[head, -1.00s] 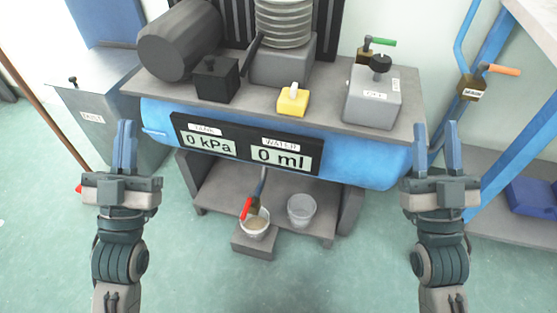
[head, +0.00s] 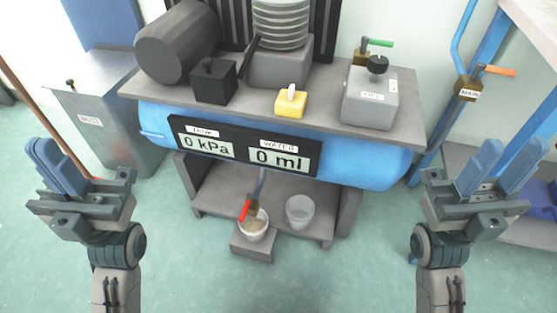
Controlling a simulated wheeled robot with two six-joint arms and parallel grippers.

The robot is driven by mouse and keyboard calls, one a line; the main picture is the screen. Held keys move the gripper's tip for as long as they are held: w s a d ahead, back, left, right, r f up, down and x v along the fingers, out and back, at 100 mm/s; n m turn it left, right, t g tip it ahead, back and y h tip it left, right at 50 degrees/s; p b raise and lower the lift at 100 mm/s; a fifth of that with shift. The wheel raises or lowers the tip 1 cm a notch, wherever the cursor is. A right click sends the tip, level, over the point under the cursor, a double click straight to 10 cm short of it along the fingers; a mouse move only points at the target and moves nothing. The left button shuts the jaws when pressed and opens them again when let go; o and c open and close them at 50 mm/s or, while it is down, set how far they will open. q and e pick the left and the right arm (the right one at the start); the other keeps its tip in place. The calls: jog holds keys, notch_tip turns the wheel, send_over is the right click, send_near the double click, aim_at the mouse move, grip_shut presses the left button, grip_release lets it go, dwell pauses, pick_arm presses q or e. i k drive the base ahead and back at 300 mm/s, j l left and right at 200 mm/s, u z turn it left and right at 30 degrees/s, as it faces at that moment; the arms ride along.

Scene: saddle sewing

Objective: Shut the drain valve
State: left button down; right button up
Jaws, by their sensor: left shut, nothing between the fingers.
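The drain valve, with a brass body (head: 254,206) and a red lever (head: 246,209), hangs on a thin pipe below the blue tank (head: 375,168). Its lever slants down and left over a cup (head: 254,228) holding brownish content. My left gripper (head: 52,150) is at the left, shut and empty, well away from the valve. My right gripper (head: 514,152) is at the right with its fingers apart, empty and also far from the valve. The panel (head: 247,148) on the tank reads 0 kPa and 0 ml.
The cup stands on a grey block (head: 252,246); an empty clear cup (head: 299,211) is to its right on the lower shelf (head: 215,190). An orange-handled MAIN valve (head: 468,88) and a green-handled valve (head: 376,43) are higher up. Floor in front is clear.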

aim_at(249, 197)
jog(key=l+u, duration=0.1)
jog(key=l, duration=0.75)
jog(key=k+l+u, duration=0.15)
jog(key=l, duration=0.65)
jog(key=i+l, duration=0.05)
